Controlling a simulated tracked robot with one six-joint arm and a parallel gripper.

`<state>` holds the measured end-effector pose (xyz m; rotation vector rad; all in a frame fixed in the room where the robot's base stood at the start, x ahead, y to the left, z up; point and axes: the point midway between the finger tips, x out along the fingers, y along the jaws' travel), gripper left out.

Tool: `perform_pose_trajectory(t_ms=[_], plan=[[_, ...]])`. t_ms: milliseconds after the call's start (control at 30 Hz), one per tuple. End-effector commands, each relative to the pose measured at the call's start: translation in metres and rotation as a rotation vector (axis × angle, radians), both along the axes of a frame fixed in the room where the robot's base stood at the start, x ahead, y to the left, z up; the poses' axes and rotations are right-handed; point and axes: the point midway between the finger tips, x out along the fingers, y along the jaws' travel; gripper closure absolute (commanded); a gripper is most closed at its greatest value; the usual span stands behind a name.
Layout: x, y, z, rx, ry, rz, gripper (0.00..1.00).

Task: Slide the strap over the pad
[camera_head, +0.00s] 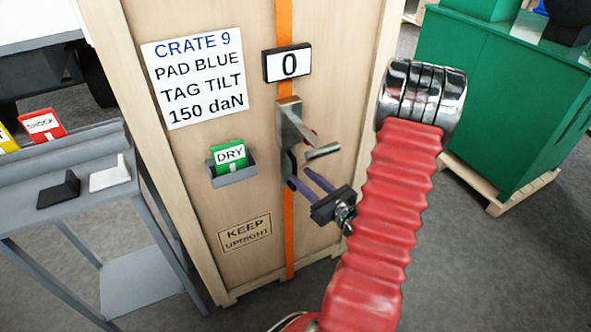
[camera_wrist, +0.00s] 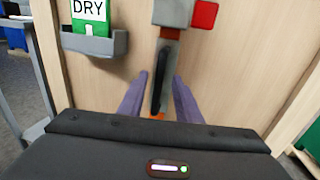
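The orange strap (camera_head: 284,20) runs down the front of the wooden crate (camera_head: 240,292), and a small part of it shows low between my fingers in the wrist view (camera_wrist: 157,116). A metal tensioner (camera_head: 291,125) with a lever sits over the strap. My gripper (camera_head: 299,178) is in front of its lower part. In the wrist view its purple fingers (camera_wrist: 160,85) are open, one on each side of a dark upright handle (camera_wrist: 161,82), with gaps showing. I cannot make out a blue pad in either view.
A display reading 0 (camera_head: 288,64) is above the tensioner. A sign (camera_head: 192,70) reads CRATE 9, PAD BLUE, TAG TILT, 150 daN. A green DRY tag (camera_head: 229,155) sits in a grey holder (camera_head: 234,175). A grey cart (camera_head: 140,285) with black and white pieces stands left.

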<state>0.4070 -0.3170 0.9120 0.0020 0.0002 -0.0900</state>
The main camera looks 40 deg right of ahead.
Motion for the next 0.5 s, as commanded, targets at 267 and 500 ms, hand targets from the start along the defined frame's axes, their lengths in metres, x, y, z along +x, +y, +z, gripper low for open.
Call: perform_pose_trajectory(t_ms=[267, 500], plan=[[0.033, -0.002, 0.0, -0.001, 0.0, 0.004, 0.69], [0.049, -0.004, 0.0, 0.0, -0.001, 0.001, 0.69]])
